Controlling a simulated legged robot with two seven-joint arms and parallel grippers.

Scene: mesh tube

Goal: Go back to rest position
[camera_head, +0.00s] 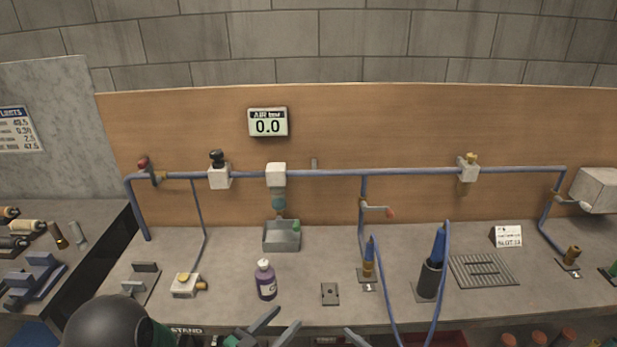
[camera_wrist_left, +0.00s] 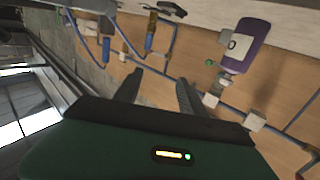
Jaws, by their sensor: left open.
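My left gripper (camera_head: 274,326) is at the bottom of the head view, in front of the bench's front edge. Its two fingers are spread and nothing is between them. They also show apart and empty in the left wrist view (camera_wrist_left: 157,92). A grey fingertip (camera_head: 356,339) at the bottom edge, right of the left gripper, appears to be my right gripper; the rest is out of view. A blue mesh tube (camera_head: 445,262) loops at the right of centre, with a blue end in a black holder (camera_head: 430,279). Its lower part leaves the picture.
A purple bottle (camera_head: 266,282) stands on the bench (camera_head: 225,262) beyond my left gripper; it also shows in the left wrist view (camera_wrist_left: 243,45). A grey tray (camera_head: 282,237), a small plate (camera_head: 330,293) and a grille (camera_head: 484,270) are on the bench. Blue pipe runs along the wooden board (camera_head: 400,130).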

